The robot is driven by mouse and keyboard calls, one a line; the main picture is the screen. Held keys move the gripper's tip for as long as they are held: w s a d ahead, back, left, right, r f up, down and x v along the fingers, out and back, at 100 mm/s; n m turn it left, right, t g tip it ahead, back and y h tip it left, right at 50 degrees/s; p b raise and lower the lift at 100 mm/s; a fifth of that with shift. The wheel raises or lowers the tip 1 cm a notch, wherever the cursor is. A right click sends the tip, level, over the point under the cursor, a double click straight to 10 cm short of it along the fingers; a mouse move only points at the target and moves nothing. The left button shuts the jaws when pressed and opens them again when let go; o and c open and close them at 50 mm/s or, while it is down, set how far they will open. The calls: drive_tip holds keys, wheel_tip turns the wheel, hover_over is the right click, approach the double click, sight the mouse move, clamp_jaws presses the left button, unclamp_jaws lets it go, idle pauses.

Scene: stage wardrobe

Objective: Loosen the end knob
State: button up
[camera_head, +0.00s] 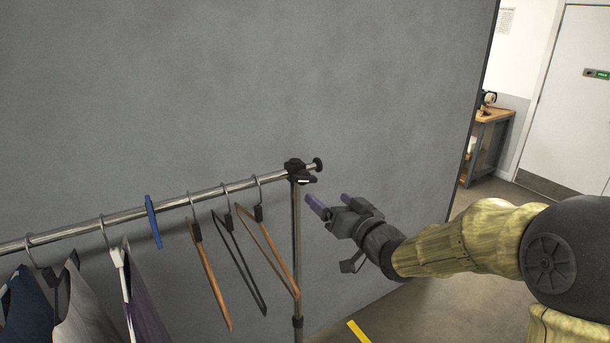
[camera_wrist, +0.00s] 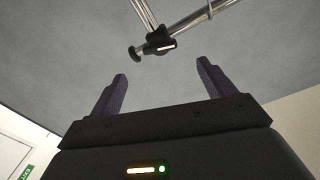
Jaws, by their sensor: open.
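The end knob (camera_head: 318,164) is a small dark disc at the right tip of the chrome rail, just past the black corner clamp (camera_head: 295,171). In the wrist view the knob (camera_wrist: 135,53) and the clamp (camera_wrist: 159,43) show beyond the fingertips, in the upper middle. My gripper (camera_head: 331,200) is open and empty, to the right of and lower in the picture than the clamp. In the wrist view my gripper (camera_wrist: 160,75) has its two purple fingers wide apart, with nothing between them. The knob lies past the fingers and appears untouched.
The chrome rail (camera_head: 165,206) carries several wooden and black hangers, a blue divider (camera_head: 153,222) and garments (camera_head: 85,310) at left. The rack's upright post (camera_head: 296,240) stands under the clamp. A grey wall panel (camera_head: 230,90) is behind. Open floor lies to the right.

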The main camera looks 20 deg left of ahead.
sight(308, 182)
drive_tip(key=p+x, duration=0.5)
drive_tip(key=x, duration=0.7)
drive_tip(key=c, duration=1)
